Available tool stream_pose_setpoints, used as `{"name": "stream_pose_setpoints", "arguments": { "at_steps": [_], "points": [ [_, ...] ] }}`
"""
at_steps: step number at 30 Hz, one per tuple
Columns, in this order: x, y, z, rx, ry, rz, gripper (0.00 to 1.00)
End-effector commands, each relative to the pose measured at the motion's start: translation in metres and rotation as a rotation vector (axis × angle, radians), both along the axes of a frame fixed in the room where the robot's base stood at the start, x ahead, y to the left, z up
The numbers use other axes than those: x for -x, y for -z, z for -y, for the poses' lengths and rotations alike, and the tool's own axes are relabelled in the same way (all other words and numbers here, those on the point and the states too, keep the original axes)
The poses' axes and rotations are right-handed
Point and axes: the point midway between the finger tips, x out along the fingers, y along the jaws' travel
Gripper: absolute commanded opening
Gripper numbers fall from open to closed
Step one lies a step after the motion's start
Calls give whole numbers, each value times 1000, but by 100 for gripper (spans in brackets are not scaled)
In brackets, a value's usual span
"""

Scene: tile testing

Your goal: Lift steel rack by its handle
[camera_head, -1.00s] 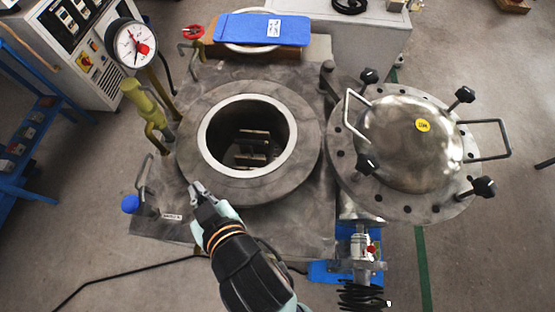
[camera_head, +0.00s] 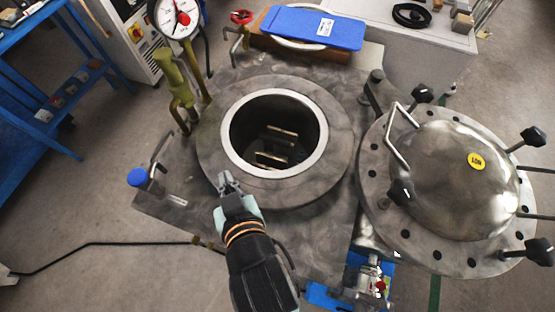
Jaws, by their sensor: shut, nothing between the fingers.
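The steel rack (camera_head: 274,146) sits down inside the round opening of the pressure vessel. Pale tile-like strips on it show in the dim interior, and I cannot make out its handle. The vessel's flange (camera_head: 330,165) and bright inner rim surround the opening. My gripper (camera_head: 227,180) is at the near-left edge of the rim, above the flange. It is outside the opening, apart from the rack. Its fingers are shut with nothing between them.
The domed lid (camera_head: 450,185) with black knobs and handles is swung open at right. A pressure gauge (camera_head: 178,16) and yellow valve piping stand at back left. A blue tray (camera_head: 312,27) lies behind the vessel. A blue-capped fitting (camera_head: 138,177) stands at left.

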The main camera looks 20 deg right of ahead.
Motion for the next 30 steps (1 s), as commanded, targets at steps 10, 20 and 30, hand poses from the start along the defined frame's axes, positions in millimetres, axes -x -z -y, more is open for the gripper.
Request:
{"name": "stream_pose_setpoints", "arguments": {
  "at_steps": [10, 20, 30],
  "points": [
    [0, 1, 0, 0, 0, 0, 48],
    [0, 1, 0, 0, 0, 0, 100],
    [0, -7, 0, 0, 0, 0, 100]
  ]
}}
